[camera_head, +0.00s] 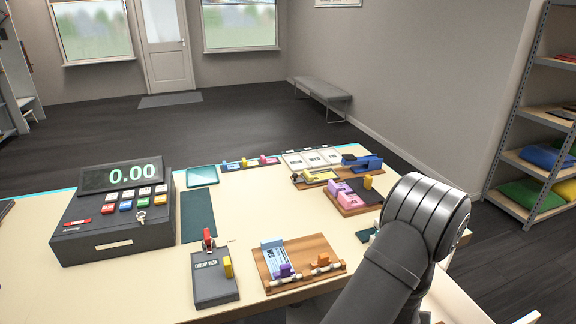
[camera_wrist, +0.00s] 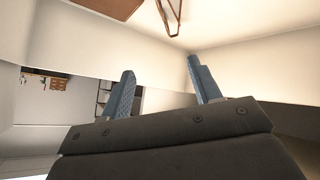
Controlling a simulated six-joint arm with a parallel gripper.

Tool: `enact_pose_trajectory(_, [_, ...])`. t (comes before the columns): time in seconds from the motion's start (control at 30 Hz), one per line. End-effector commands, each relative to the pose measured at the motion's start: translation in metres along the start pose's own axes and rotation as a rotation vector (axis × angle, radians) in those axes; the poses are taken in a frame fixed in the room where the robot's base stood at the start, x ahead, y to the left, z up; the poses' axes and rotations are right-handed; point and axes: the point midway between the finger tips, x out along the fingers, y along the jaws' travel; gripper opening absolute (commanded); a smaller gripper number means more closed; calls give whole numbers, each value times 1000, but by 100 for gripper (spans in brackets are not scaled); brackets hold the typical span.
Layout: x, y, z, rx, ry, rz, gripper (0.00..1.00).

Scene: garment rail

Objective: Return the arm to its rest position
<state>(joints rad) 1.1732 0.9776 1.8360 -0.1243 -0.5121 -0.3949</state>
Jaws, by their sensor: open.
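My gripper (camera_wrist: 160,66) shows in the wrist view with its two blue-grey fingers spread apart and nothing between them. Pale surfaces lie beyond the fingertips, with a brown flat piece (camera_wrist: 108,6) and a thin brown frame (camera_wrist: 172,14) at the top edge. I cannot tell what these two are. In the head view my arm rises from the bottom edge at the right, over the right side of the counter (camera_head: 338,232). Its bulky grey joint is in sight, but the gripper itself is not seen there.
A cash register (camera_head: 112,228) stands at the counter's left. A grey box with a red lever (camera_head: 214,275) and a wooden board (camera_head: 297,272) with small parts lie at the front. Coloured items and a blue stapler (camera_head: 362,162) sit further back. Shelving (camera_head: 543,110) stands at the right.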

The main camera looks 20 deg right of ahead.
Motion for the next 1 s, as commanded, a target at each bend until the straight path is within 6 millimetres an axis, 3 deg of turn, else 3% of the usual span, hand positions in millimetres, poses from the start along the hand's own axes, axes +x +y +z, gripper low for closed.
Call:
enact_pose_trajectory(0.23, [25, -12, 25, 1, -3, -1, 57])
enact_pose_trajectory(0.47, [58, -13, 26, 1, -1, 0, 57])
enact_pose_trajectory(0.6, [64, -16, 34, 0, -1, 0, 57])
enact_pose_trajectory(1.0, [58, -13, 28, 0, 0, 0, 57])
